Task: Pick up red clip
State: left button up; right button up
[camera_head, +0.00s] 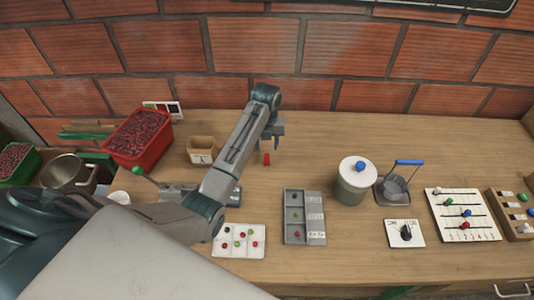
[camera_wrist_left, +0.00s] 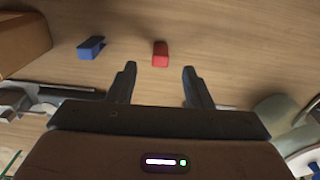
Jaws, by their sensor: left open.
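The red clip (camera_head: 266,158) lies on the wooden table just below my left gripper (camera_head: 273,140) in the head view. In the left wrist view the red clip (camera_wrist_left: 160,54) is a small red block beyond the fingertips, roughly centred between them. My left gripper (camera_wrist_left: 160,75) is open, with nothing between its two fingers. The clip and the fingers appear apart. My right gripper is not in view.
A blue clip (camera_wrist_left: 91,47) lies left of the red one. A cardboard box (camera_head: 202,149) and a red crate of berries (camera_head: 140,137) stand left. A grey three-compartment tray (camera_head: 304,239) and a lidded pot (camera_head: 353,180) stand right. Table behind the pot is clear.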

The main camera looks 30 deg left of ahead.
aim_at(267, 154)
pick_arm(q)
jog(key=shift+s+d+f, duration=0.1)
jog(key=shift+s+f, duration=0.15)
jog(key=shift+f, duration=0.95)
jog(key=shift+w+f+p, duration=0.1)
jog(key=shift+f+p, duration=0.25)
jog(key=shift+p, duration=0.15)
notch_tip(267, 154, down, 4)
jog(key=shift+w+r+p, duration=0.15)
jog(key=shift+r+p, duration=0.05)
jog(key=shift+p, duration=0.6)
jog(key=shift+f, duration=0.5)
jog(key=shift+c, duration=1.3)
grip_shut()
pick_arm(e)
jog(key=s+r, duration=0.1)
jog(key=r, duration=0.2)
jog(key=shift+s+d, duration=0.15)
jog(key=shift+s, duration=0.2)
